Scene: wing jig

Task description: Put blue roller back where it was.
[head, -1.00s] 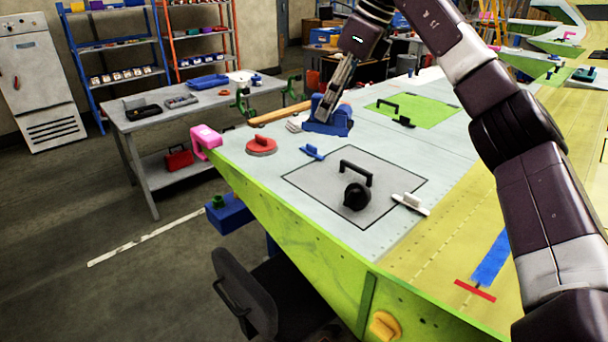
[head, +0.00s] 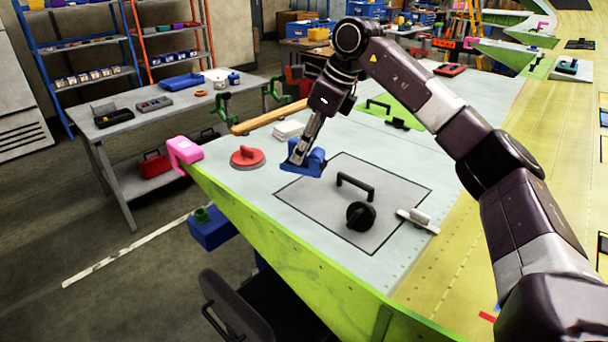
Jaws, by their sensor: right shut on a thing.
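The blue roller (head: 315,163) is a chunky blue piece in my right gripper (head: 298,158), low over the pale wing skin. It is at the far left corner of the outlined square panel. My right gripper is shut on it from above, with the arm coming in from the right. I cannot tell whether the roller touches the skin. The gripper hides part of it. My left gripper is not in view.
A red suction cup (head: 247,157) lies left of the roller and a white stack (head: 288,130) behind it. The square panel bears a black handle (head: 355,185) and a round black knob (head: 361,215). A pink clamp (head: 185,152) grips the wing's left edge.

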